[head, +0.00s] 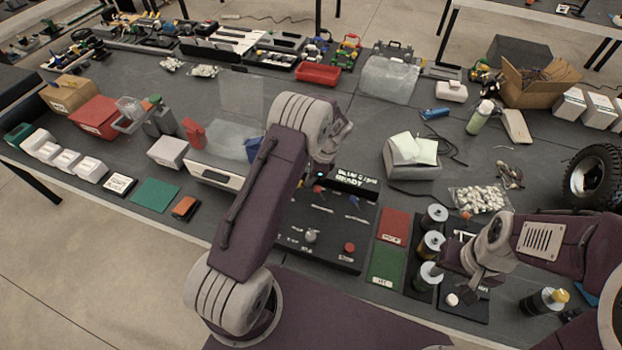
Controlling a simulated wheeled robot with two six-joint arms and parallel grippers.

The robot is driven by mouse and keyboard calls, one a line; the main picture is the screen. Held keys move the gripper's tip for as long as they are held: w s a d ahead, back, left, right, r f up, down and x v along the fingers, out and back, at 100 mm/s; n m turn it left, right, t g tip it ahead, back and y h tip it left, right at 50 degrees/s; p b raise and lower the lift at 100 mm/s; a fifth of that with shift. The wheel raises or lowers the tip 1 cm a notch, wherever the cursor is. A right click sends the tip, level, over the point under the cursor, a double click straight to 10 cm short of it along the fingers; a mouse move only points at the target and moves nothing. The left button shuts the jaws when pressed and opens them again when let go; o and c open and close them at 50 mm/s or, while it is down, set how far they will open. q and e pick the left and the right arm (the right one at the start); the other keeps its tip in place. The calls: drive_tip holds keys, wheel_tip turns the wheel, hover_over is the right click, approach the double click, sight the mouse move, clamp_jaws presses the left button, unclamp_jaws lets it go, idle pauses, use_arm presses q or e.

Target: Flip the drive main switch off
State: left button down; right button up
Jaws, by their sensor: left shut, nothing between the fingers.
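A black control panel (325,258) lies on the dark table in front of me, with a small lit display (352,180) at its back edge whose last word looks like READY. The panel carries a grey knob (311,236), a red button (349,247) and small levers, one with a blue tip (354,201). I cannot tell which of these is the drive main switch. My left gripper (319,177) is shut and empty over the panel's back left part, and my arm hides the panel's left side. My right gripper (452,272) is right of the panel, by several capped cylinders; its fingers are unclear.
A red mat (393,226) and a green mat (386,266) lie just right of the panel. Capped cylinders (432,245) stand beyond them. A grey box with papers (413,155) is behind. A white-fronted device (216,175) is left. A wheel (594,177) stands far right.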

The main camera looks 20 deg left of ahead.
use_arm(q)
drive_tip(key=shift+a+r+h+p, duration=0.45)
drive_tip(key=shift+h+p, duration=0.05)
drive_tip(key=shift+p, duration=0.3)
drive_tip(key=shift+s+a+r+h+p, duration=0.1)
drive_tip(key=shift+a+r+h+p, duration=0.2)
drive_tip(key=shift+a+h+p, duration=0.35)
drive_tip(key=a+h, duration=0.2)
drive_tip(key=h, duration=0.1)
drive_tip(key=shift+a, duration=0.25)
drive_tip(key=shift+s+a+b, duration=0.1)
drive_tip(key=shift+a+b, duration=0.15)
drive_tip(key=shift+b, duration=0.25)
drive_tip(key=shift+p+v, duration=0.65)
drive_tip(key=shift+v, duration=0.35)
drive_tip(key=shift+d, duration=0.3)
drive_tip(key=shift+r, duration=0.1)
